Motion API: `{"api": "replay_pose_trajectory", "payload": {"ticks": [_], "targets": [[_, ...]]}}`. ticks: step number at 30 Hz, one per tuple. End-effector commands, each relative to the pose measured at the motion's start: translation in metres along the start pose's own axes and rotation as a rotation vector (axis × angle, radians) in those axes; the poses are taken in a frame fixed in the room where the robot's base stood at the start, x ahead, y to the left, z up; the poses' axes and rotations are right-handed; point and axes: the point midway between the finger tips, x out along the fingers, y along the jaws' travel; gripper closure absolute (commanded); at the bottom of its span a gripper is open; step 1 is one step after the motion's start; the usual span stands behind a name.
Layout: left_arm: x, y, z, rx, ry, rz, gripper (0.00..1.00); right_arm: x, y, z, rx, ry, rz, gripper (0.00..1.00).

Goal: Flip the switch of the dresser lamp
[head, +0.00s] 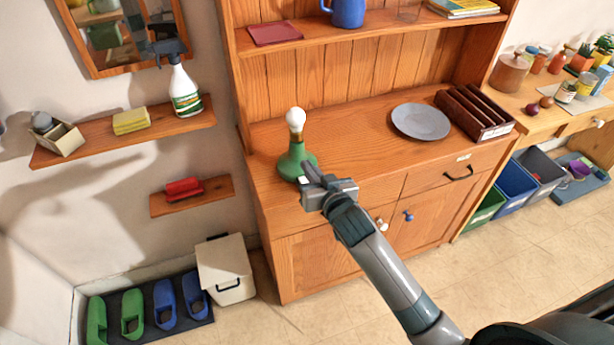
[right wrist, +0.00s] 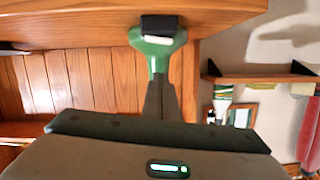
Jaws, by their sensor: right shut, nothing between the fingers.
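The dresser lamp (head: 295,163) has a green base and a pale round bulb (head: 295,119). It stands upright near the left front corner of the wooden dresser top. My right gripper (head: 306,171) is shut and empty, with its fingertips close in front of the lamp's base. The right wrist view, where the scene is upside down, shows the green lamp base (right wrist: 157,58) with a black block (right wrist: 159,25) and a white strip (right wrist: 158,40), probably the switch. The dark fingers (right wrist: 160,86) overlap the lamp's neck there. Contact cannot be told. My left gripper is out of view.
A grey plate (head: 420,121) and a brown rack (head: 474,113) stand right of the lamp on the dresser (head: 352,135). A wall shelf (head: 128,137) with a spray bottle (head: 184,92) is at left. A white bin (head: 226,270) stands on the floor beside the dresser.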

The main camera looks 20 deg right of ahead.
Motion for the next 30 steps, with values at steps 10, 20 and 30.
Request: {"api": "replay_pose_trajectory", "payload": {"ticks": [10, 20, 30], "targets": [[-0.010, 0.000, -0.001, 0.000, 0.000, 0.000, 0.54, 0.008, 0.000, 0.036, 0.000, -0.002, 0.000, 1.00], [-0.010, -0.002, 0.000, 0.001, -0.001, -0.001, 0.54, 0.009, 0.000, 0.040, -0.001, 0.000, -0.001, 1.00], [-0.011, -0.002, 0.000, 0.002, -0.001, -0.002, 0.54, 0.011, -0.004, 0.049, -0.117, -0.002, 0.030, 1.00]]}}
